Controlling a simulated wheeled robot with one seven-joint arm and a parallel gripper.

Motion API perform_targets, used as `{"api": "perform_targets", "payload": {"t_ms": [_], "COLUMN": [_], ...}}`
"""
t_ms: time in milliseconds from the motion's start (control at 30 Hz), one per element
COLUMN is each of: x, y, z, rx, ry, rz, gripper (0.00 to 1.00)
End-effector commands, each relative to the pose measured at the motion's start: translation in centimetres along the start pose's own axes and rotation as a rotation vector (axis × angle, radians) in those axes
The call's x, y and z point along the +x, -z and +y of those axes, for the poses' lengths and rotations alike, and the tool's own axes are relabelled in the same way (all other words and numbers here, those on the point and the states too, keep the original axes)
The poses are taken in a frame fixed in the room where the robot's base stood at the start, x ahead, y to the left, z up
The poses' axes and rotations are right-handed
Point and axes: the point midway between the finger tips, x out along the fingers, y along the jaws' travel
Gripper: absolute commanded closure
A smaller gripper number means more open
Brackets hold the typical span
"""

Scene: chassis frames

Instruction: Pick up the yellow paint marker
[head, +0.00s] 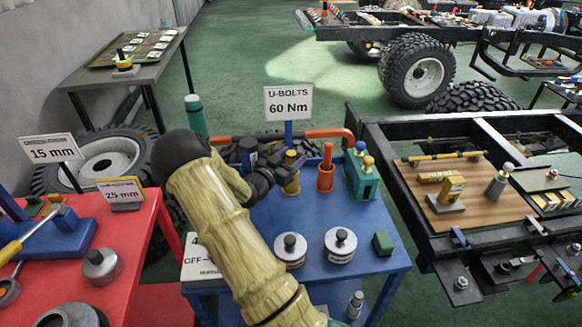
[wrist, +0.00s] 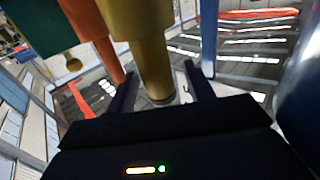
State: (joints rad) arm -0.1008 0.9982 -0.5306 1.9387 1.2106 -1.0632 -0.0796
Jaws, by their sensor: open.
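The yellow paint marker (head: 292,185) appears as an upright yellow cylinder on the blue table (head: 262,222). In the wrist view the yellow marker (wrist: 151,62) stands between the two dark fingers, with a wide body and a narrower section. My gripper (head: 285,170) is at the marker in the head view and partly hides it. In the wrist view my gripper (wrist: 163,92) is open, with a finger on each side of the marker and visible gaps.
An orange cylinder (head: 325,179) stands close to the right of the marker, with a green block (head: 359,182) beyond it. Two round metal weights (head: 339,246) and a small green cube (head: 383,243) sit nearer. A sign post (head: 288,104) rises behind.

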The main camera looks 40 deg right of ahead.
Motion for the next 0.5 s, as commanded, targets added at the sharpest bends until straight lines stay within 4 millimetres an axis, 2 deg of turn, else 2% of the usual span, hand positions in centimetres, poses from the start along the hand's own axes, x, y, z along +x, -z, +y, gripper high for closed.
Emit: {"api": "perform_targets", "payload": {"t_ms": [300,500], "x": [-0.03,-0.03], "y": [0.02,0.02], "z": [0.0,0.0], "rx": [0.0,0.0], "ry": [0.0,0.0], "rz": [0.0,0.0], "gripper": [0.47,0.87]}}
